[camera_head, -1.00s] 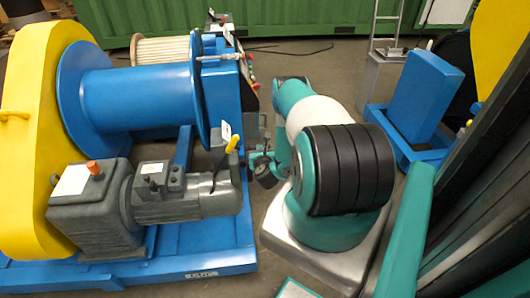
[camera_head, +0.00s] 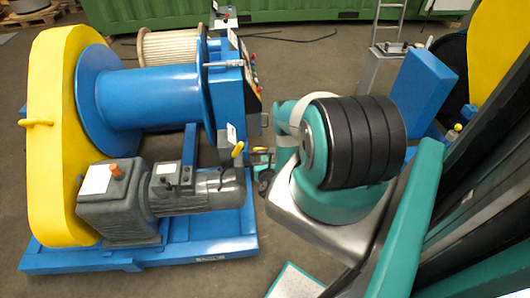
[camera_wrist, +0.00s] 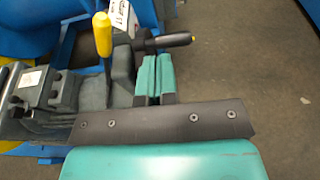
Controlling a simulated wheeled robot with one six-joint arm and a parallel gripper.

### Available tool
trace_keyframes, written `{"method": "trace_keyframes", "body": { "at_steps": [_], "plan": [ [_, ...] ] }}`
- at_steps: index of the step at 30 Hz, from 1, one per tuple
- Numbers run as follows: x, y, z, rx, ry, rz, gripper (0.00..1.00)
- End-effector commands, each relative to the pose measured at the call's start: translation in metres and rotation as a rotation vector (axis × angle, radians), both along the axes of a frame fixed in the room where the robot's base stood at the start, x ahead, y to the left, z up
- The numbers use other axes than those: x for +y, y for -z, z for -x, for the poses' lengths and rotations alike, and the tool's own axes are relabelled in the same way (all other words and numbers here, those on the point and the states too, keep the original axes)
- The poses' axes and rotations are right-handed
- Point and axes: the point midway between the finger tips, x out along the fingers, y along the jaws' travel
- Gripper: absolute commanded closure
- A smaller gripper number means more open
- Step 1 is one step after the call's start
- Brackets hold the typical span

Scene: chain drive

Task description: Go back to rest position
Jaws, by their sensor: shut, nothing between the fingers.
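My gripper (camera_wrist: 155,75) shows in the wrist view with its two teal fingers side by side, closed and empty. In the head view my gripper (camera_head: 262,162) is a small teal and dark shape at the motor's right end, partly hidden by my own arm. The grey motor (camera_head: 200,188) lies on the blue winch frame, and the yellow-handled lever (camera_head: 238,150) stands near its right end. In the wrist view the yellow-handled lever (camera_wrist: 103,38) is just left of my fingers. I cannot tell whether the fingers touch anything.
The blue winch drum (camera_head: 150,97) and yellow chain guard (camera_head: 50,130) stand at left. A blue box-shaped machine (camera_head: 420,88) stands at right behind my arm. A green container (camera_head: 320,8) lines the back. Bare floor lies between the winch and that machine.

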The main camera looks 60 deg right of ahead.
Motion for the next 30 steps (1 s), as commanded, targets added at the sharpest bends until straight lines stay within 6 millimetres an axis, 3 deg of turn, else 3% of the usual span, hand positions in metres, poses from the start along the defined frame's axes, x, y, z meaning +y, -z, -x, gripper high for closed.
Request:
{"method": "trace_keyframes", "body": {
  "at_steps": [1, 6, 20, 23, 25, 28, 30],
  "plan": [
    [0.003, -0.012, 0.003, 0.002, -0.001, -0.001, 1.0],
    [0.011, -0.023, 0.01, 0.001, -0.001, -0.002, 1.0],
    [0.015, -0.025, 0.012, 0.003, -0.005, 0.001, 1.0],
    [0.012, -0.032, -0.007, 0.032, -0.06, 0.021, 1.0],
    [0.011, -0.044, -0.037, 0.08, -0.149, 0.054, 1.0],
    [0.02, -0.073, -0.096, 0.184, -0.346, 0.139, 1.0],
    [0.036, -0.1, -0.138, 0.268, -0.512, 0.222, 1.0]
  ]
}}
